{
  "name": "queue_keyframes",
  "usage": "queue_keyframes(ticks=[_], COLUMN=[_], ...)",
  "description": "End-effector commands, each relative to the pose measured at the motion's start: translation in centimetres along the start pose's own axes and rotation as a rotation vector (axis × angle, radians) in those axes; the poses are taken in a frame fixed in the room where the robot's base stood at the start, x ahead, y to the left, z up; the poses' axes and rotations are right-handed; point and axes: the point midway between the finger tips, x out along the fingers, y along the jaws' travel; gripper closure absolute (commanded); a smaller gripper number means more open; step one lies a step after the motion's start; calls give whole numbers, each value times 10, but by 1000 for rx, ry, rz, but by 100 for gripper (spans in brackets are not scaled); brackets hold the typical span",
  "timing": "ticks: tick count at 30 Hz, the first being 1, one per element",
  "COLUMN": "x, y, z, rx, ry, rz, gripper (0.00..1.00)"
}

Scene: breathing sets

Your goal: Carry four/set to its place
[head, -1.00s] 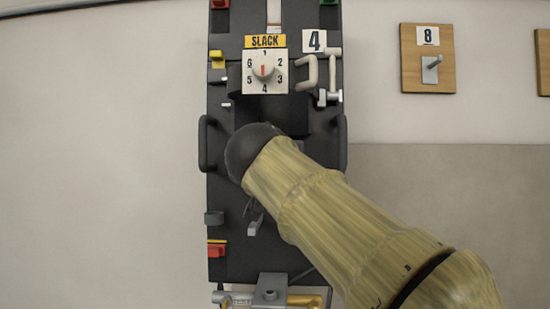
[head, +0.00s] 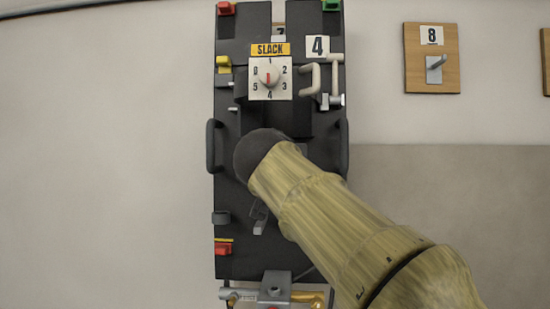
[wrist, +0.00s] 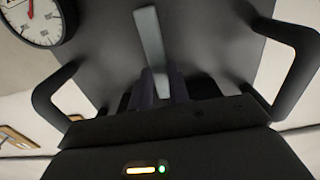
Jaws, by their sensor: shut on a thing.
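The breathing set marked 4 is a tall black panel (head: 232,115) in the head view. The set's two dark handles stand on either side, and a round gauge (wrist: 34,18) shows at the upper left.
A wooden board marked 8 (head: 432,75) with an empty-looking metal hook hangs on the wall to the right. Another board edge (head: 545,60) shows at the far right. The wall left of the set is clear.

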Motion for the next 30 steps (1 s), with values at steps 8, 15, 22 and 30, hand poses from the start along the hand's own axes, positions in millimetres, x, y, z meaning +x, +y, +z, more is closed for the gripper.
queue_keyframes(ticks=[8,15,22,30], x=[2,7,12,16], y=[-1,-2,-1,0], z=[-6,-6,-6,-6], rx=[2,2,1,2], ry=[11,12,12,11], rz=[-6,-7,-5,-5], gripper=[100,100,100,100])
